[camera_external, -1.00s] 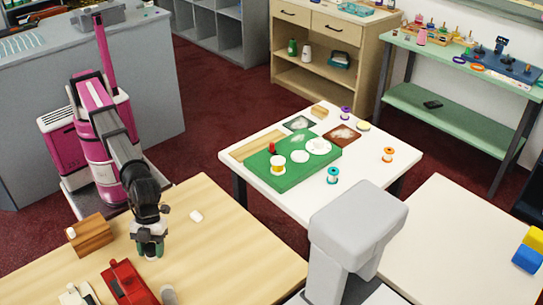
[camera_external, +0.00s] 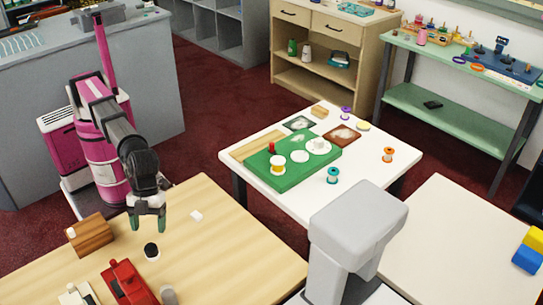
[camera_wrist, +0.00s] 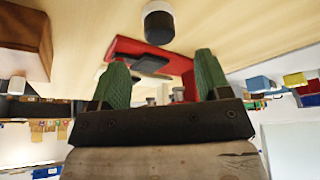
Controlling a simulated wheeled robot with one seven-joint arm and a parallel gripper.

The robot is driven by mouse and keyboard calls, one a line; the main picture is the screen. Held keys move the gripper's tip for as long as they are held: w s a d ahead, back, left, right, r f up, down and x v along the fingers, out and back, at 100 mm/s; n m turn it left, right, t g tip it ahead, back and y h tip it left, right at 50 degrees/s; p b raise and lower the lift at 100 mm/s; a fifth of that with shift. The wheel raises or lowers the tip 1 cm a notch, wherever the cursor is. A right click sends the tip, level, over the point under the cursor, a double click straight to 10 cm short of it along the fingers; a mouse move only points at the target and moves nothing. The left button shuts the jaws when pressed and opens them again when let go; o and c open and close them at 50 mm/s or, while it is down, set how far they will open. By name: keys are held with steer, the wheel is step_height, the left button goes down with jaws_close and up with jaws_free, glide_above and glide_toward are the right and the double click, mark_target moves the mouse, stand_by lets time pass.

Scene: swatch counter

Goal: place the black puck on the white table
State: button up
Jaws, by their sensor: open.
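The black puck (camera_external: 151,251), dark with a white part, stands on the light wood table (camera_external: 235,250) near the red box. It also shows at the top of the wrist view (camera_wrist: 159,24). My gripper (camera_external: 148,222) is open and empty above the wood table, with its green fingers pointing down just above and behind the puck. In the wrist view the fingers (camera_wrist: 161,68) are spread apart and the puck is outside them. The white table (camera_external: 365,170) stands in the middle, beyond the wood table.
A green board (camera_external: 300,175) with spools and white discs covers part of the white table; its front right is bare. A wooden block (camera_external: 90,235) and a red box (camera_external: 130,285) stand near the puck. A grey post (camera_external: 355,230) rises between the tables.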

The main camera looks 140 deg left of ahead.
steer(key=shift+o, duration=0.3)
steer(key=shift+v, duration=2.1)
steer(key=shift+d+f, duration=0.1)
steer(key=n+y, duration=0.7)
steer(key=n, duration=1.1)
glide_toward(149, 247)
steer(key=x, duration=1.1)
steer(key=shift+f, duration=0.1)
steer(key=c, duration=1)
steer(key=shift+c, duration=0.2)
